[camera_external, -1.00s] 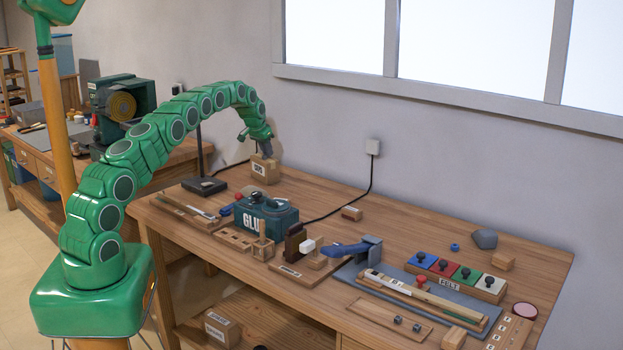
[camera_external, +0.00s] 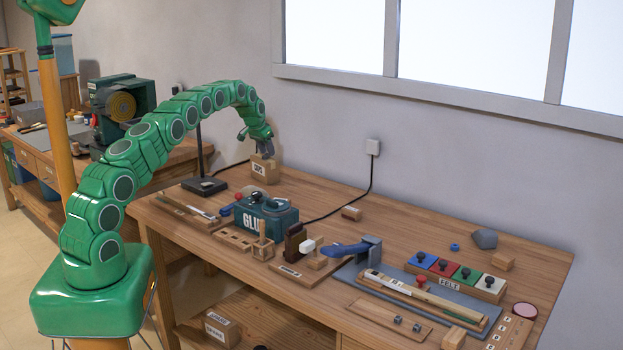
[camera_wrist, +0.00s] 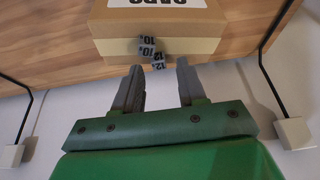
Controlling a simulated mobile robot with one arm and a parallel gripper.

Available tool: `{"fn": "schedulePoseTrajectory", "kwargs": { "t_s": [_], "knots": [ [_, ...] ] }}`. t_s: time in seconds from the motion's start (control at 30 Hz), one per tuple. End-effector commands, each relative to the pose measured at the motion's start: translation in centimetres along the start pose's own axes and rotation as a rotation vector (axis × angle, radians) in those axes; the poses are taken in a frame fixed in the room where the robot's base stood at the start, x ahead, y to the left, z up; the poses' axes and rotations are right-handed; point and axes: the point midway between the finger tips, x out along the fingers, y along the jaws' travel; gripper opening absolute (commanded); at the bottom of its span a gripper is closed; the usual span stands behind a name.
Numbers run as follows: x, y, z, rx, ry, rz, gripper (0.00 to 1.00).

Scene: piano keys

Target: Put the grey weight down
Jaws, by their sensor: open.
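My gripper (camera_wrist: 160,88) is open in the wrist view, its two grey fingers apart with a gap between them. Small grey pieces (camera_wrist: 149,48) marked with numbers such as 10 and 12 show just beyond the fingertips, against the cardboard box (camera_wrist: 205,47). The fingers do not close on them. I cannot tell whether these pieces lie in the box, on it or against it. In the external view my gripper (camera_external: 264,149) is low over the cardboard box (camera_external: 266,170) at the back left of the bench; the grey pieces cannot be made out there.
A glue container (camera_external: 266,218) and a black lamp base (camera_external: 204,186) stand near the box. A dark grey faceted block (camera_external: 484,239) lies at the far right, behind the felt blocks (camera_external: 457,283). The bench's back middle is mostly clear, crossed by a black cable.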

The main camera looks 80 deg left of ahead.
Motion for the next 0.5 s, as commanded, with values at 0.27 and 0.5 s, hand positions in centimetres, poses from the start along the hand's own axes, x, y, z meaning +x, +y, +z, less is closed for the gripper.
{"fn": "schedulePoseTrajectory", "kwargs": {
  "t_s": [0.27, 0.5],
  "knots": [
    [-2.8, 0.1, -0.1, 0.000, 0.002, 0.000, 0.41],
    [-6.0, 0.1, -0.1, 0.000, 0.003, 0.000, 0.41]
  ]
}}
